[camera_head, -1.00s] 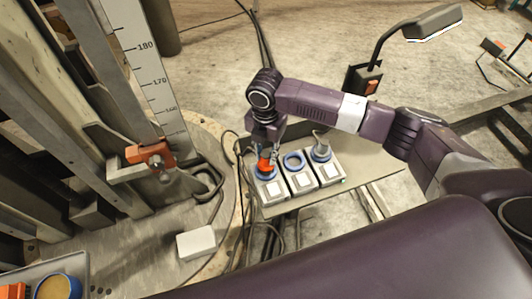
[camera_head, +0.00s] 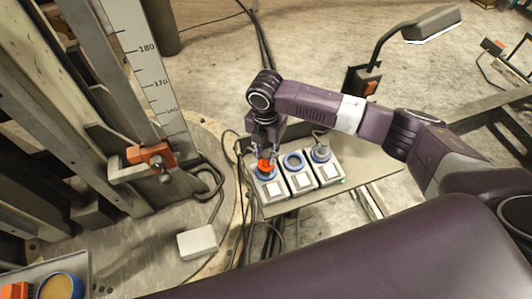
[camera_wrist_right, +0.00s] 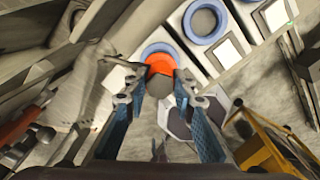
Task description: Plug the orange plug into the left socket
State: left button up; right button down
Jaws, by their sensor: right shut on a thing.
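The orange plug (camera_head: 264,166) is at the left socket (camera_head: 267,176), a blue ring on a pale box. My right gripper (camera_head: 266,152) points down over it, shut on the plug. In the right wrist view the orange plug (camera_wrist_right: 161,64) shows between and just beyond the fingertips (camera_wrist_right: 160,88). The left socket's blue ring (camera_wrist_right: 150,49) shows around its far side, and the plug covers the opening. How deep the plug sits is hidden. My left gripper is not in view.
The middle socket (camera_head: 293,161) is open and empty. The right socket (camera_head: 321,155) has a grey plug with a cable in it. The boxes stand on a small table (camera_head: 365,165). A scaled column (camera_head: 150,80) and an orange clamp (camera_head: 150,156) stand to the left.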

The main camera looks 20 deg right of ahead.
jog(key=shift+r, duration=0.1)
dwell(0.3)
jog(key=shift+p, duration=0.45)
jog(key=shift+p, duration=0.4)
jog(key=shift+f+b, duration=0.85)
jog(key=shift+f, duration=0.7)
dwell(0.6)
dwell(0.4)
jog(key=c, duration=1.5)
grip_release()
jog(key=shift+c, duration=0.2)
